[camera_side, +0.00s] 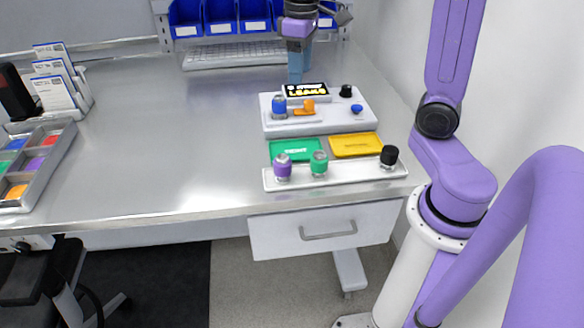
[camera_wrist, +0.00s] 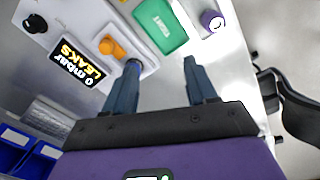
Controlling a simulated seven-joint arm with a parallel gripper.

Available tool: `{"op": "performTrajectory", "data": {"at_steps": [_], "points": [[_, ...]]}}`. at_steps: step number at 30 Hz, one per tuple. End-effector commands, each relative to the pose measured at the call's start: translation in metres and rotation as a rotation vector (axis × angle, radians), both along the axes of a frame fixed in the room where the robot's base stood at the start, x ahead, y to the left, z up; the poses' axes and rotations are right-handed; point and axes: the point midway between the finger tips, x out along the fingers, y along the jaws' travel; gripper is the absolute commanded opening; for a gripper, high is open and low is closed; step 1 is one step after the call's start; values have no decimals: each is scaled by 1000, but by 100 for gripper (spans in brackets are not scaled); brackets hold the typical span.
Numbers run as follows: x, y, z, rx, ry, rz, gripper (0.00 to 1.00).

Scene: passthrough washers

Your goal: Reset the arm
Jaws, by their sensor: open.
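My gripper (camera_side: 296,78) is above the back of the white test unit, its fingers pointing down. In the wrist view its two fingers (camera_wrist: 160,68) are apart with nothing between them. A blue passthrough (camera_side: 279,106) stands on the unit beside an orange clamp (camera_side: 305,107); in the wrist view it is mostly hidden by the left finger. The display (camera_wrist: 80,63) reads "LEAKS". In front, a white rack (camera_side: 340,179) holds a purple part (camera_side: 282,167), a green part (camera_side: 319,163) and a black part (camera_side: 389,156).
A green tray (camera_side: 295,149) and a yellow tray (camera_side: 355,145) lie between the unit and the rack. Blue bins (camera_side: 221,17) and a keyboard (camera_side: 233,55) are at the back. A grey sorting box (camera_side: 64,143) is at left. The table's middle (camera_side: 170,130) is clear.

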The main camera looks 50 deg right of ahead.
Motion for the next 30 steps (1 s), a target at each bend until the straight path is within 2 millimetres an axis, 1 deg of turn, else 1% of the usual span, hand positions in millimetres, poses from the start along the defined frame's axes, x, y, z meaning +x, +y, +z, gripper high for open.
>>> {"op": "performTrajectory", "data": {"at_steps": [1,6,8,9,13,18,21,25,30], "points": [[-13,16,-4,1,0,56,57],[-55,56,-20,3,-4,217,57],[-71,68,-26,3,-6,276,57],[-83,74,-30,4,-7,313,57],[-121,90,-43,7,-10,438,57],[-171,100,-60,11,-12,596,57],[-194,99,-69,13,-14,672,57],[-215,97,-77,16,-15,742,57],[-225,96,-81,18,-16,776,57]]}}
